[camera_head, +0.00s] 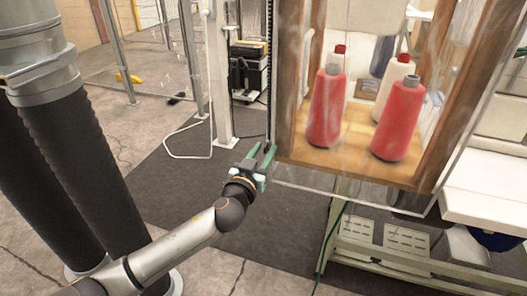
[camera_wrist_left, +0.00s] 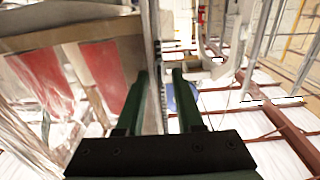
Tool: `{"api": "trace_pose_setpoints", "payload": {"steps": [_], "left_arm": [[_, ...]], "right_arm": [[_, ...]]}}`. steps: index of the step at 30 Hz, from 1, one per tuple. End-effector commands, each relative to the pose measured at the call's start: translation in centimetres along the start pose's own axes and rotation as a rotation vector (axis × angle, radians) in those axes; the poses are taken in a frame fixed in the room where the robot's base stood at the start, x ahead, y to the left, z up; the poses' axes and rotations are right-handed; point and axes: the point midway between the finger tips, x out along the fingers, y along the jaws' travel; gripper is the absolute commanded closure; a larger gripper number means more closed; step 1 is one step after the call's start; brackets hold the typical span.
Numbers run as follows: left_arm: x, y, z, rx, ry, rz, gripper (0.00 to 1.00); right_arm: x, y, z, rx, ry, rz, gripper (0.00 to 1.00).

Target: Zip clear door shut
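The clear door (camera_head: 350,178) is a transparent panel in front of a wooden cabinet with red and white spools. A dark toothed strip (camera_head: 269,60), which looks like the zip, runs down its left edge. My left gripper (camera_head: 266,153) is at the door's lower left corner, with its two green fingers pointing up and apart. In the left wrist view, the gripper (camera_wrist_left: 159,74) is open, and the door's edge strip (camera_wrist_left: 156,40) runs up between the fingers in the picture. I cannot tell whether they touch it. No zip pull is distinguishable. My right gripper is not in view.
Red spools (camera_head: 326,110) stand on the cabinet's wooden shelf (camera_head: 300,152). A green metal frame (camera_head: 390,240) stands below the cabinet, and a white table (camera_head: 490,205) is at right. A white post (camera_head: 220,90) stands behind my gripper. The dark mat (camera_head: 175,180) has free floor.

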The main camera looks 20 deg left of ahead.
Motion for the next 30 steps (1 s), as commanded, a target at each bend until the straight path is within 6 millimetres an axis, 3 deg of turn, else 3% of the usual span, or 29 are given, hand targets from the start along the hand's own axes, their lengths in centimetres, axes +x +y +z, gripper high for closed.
{"api": "trace_pose_setpoints", "payload": {"steps": [4,14,30], "left_arm": [[-0.02,0.03,0.00,0.000,0.000,0.000,0.65],[-0.04,0.03,0.00,0.000,0.000,0.000,1.00],[-0.04,0.01,0.00,0.000,0.000,0.000,1.00]], "right_arm": [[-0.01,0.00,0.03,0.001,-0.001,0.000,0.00],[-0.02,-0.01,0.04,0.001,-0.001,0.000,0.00],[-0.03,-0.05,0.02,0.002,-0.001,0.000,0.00]]}}
